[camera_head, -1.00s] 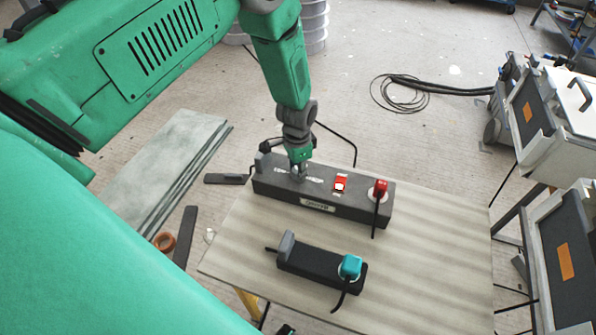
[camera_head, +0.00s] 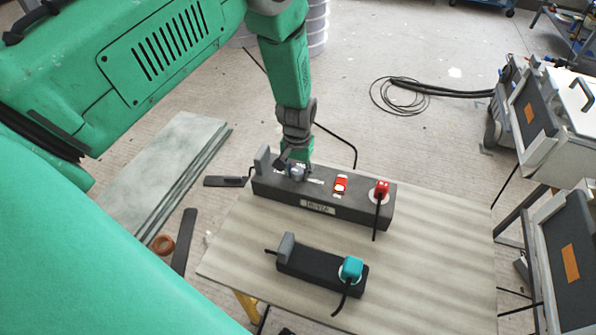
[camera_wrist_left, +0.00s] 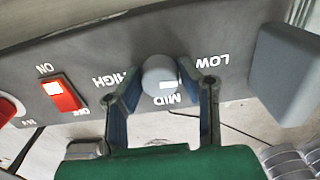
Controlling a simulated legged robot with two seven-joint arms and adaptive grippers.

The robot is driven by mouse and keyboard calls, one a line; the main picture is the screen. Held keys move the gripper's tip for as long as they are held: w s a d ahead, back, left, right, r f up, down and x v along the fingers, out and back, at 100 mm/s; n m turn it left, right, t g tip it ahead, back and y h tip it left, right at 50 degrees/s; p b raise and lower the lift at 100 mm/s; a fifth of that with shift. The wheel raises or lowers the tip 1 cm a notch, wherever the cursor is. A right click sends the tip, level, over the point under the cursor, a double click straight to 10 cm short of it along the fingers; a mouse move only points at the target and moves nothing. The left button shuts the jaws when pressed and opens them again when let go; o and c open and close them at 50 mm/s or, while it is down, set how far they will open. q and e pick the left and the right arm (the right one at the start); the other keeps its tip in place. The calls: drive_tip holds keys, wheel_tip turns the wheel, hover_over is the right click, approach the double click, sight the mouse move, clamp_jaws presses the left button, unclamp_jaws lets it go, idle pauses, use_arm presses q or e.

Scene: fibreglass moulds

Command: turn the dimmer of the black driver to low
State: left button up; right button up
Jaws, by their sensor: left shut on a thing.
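The dark driver (camera_head: 330,203) is a long box on the table, with a label on its front side. Its grey dimmer knob (camera_wrist_left: 162,75) shows in the left wrist view among the words HIGH, MID and LOW. The knob's white mark faces MID. My left gripper (camera_head: 297,172) reaches down over the driver; in the left wrist view its two fingers (camera_wrist_left: 162,88) stand on either side of the knob, shut on it. In the head view the gripper hides the knob. My right gripper is out of view.
A red rocker switch (camera_wrist_left: 62,95) and a red plug (camera_head: 381,188) sit on the driver right of the knob in the head view. A smaller black box (camera_head: 318,268) with a teal plug (camera_head: 351,268) lies nearer on the table (camera_head: 440,260). The table's right side is clear.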

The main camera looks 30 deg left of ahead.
sight(298, 171)
use_arm(q)
drive_tip(key=shift+n, duration=0.5)
drive_tip(key=o, duration=1.1)
drive_tip(key=shift+o, duration=0.2)
drive_tip(key=shift+r, duration=0.1)
drive_tip(key=shift+r, duration=0.3)
wheel_tip(298, 171, up, 11)
